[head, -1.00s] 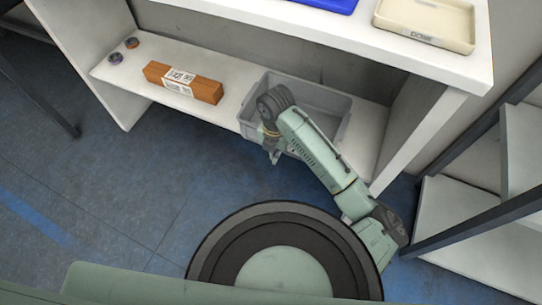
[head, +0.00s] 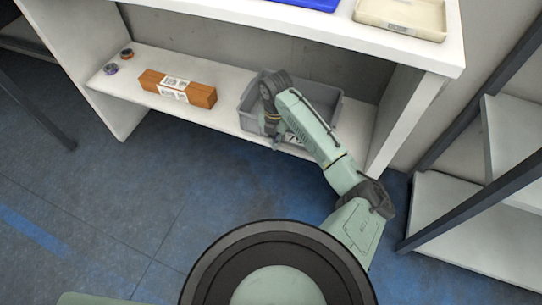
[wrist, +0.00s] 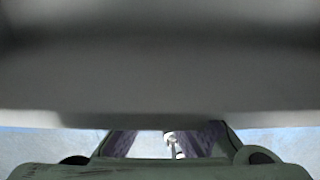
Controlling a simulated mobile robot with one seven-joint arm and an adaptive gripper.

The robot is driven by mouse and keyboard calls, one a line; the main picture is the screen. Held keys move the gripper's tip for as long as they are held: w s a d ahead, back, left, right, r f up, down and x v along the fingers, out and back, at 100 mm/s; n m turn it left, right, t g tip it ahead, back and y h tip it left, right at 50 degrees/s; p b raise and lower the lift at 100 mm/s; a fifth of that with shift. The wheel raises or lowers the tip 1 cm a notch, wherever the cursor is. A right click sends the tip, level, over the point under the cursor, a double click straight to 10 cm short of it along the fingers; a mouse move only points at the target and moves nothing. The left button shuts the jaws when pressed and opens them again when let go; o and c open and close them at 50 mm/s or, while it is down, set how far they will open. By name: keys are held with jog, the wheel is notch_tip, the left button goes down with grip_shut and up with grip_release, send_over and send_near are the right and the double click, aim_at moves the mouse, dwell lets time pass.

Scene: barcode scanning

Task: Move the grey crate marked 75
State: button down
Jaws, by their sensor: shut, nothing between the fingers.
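The grey crate (head: 332,107) is an open box on the lower shelf, right of the orange-brown box. My arm crosses its front right part, and only part of a dark mark on its front wall shows. My gripper (head: 275,141) points down at the crate's front wall, shut and empty. Its fingertips are small and partly hidden, so I cannot tell whether they touch the wall. In the wrist view a blurred grey surface, probably the crate, fills most of the picture very close to the camera.
An orange-brown box (head: 178,88) with white labels and two small round items (head: 118,62) lie left on the shelf (head: 215,115). The worktop above holds a cream tray (head: 402,17) and a blue tray. A rack (head: 475,225) stands right. The floor at front left is clear.

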jog(key=w, duration=0.1)
jog(key=w+d+b, duration=0.1)
jog(key=w, duration=0.3)
jog(key=shift+w+d+f, duration=0.15)
jog(key=shift+w+d, duration=0.1)
jog(key=shift+d, duration=0.1)
jog(key=shift+w+d+r, duration=0.15)
jog(key=shift+w+r, duration=0.05)
jog(key=shift+w, duration=0.25)
jog(key=shift+s, duration=0.1)
